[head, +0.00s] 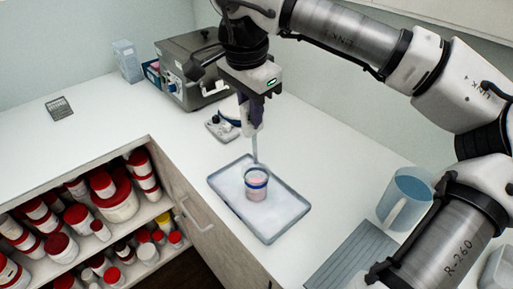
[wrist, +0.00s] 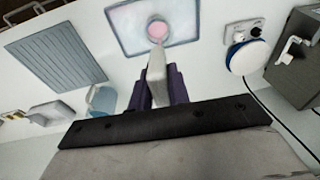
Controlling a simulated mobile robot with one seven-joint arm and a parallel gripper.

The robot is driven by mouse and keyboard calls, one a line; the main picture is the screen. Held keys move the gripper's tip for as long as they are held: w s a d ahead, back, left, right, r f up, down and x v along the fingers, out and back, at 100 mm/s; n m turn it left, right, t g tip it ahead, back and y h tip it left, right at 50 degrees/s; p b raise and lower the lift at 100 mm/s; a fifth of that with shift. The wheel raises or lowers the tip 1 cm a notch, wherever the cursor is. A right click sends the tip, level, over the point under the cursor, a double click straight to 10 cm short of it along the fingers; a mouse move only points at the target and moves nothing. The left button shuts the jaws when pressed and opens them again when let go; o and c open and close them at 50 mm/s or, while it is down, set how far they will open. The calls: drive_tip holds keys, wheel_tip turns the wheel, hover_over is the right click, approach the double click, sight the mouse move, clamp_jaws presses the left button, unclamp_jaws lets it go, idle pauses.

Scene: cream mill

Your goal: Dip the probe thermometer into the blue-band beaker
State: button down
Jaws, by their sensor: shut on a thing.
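My gripper (head: 254,115) is shut on the probe thermometer (head: 255,147), a pale handle with a thin stem pointing down. In the wrist view the thermometer (wrist: 156,65) sits between the two dark fingers (wrist: 159,84). The blue-band beaker (head: 256,184) holds something pink and stands upright on a grey tray (head: 283,233). It also shows in the wrist view (wrist: 157,29), partly behind the thermometer's tip. The stem's lower end is at the beaker's far rim in the head view; I cannot tell whether it is inside or behind it.
A round white-and-blue device (head: 231,110) stands behind the tray, with a grey metal machine (head: 192,72) at the back. A blue jug (head: 405,197) and a ridged grey mat (head: 352,258) are at right. Shelves of red-lidded jars (head: 115,205) lie below left. The left counter is mostly clear.

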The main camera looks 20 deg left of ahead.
drive_tip(key=shift+r, duration=0.55)
drive_tip(key=m, duration=0.4)
drive_tip(key=shift+f+h+b, duration=0.1)
drive_tip(key=shift+h+b, duration=0.3)
drive_tip(key=m, duration=0.5)
drive_tip(key=shift+g+h, duration=0.3)
drive_tip(key=shift+s+a, duration=0.1)
idle(0.8)
